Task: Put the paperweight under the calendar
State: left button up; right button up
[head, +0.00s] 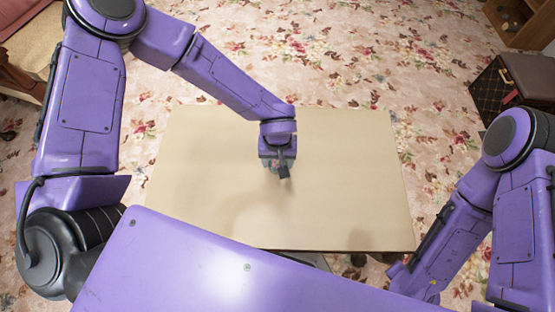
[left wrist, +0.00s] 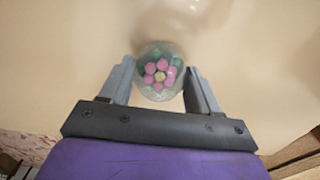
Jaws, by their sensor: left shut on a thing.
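The paperweight (left wrist: 160,72) is a clear round glass dome with pink, green and yellow flower shapes inside. In the left wrist view it sits between the two grey fingers of my left gripper, which is shut on it. In the head view my left gripper (head: 277,168) points down over the middle of the table (head: 350,200) and mostly hides the paperweight. I cannot tell whether the paperweight touches the tabletop. No calendar shows in either view. My right arm shows at the right, but its gripper is out of sight.
The pale tabletop is otherwise bare, with free room on all sides of my left gripper. A flowered carpet (head: 400,40) surrounds the table. A dark case (head: 510,85) stands on the floor at the right, and wooden furniture (head: 520,20) stands at the top right.

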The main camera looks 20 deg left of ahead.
pick_arm(q)
jog(key=shift+f, duration=0.1)
jog(key=o, duration=1.3)
jog(key=shift+c, duration=0.2)
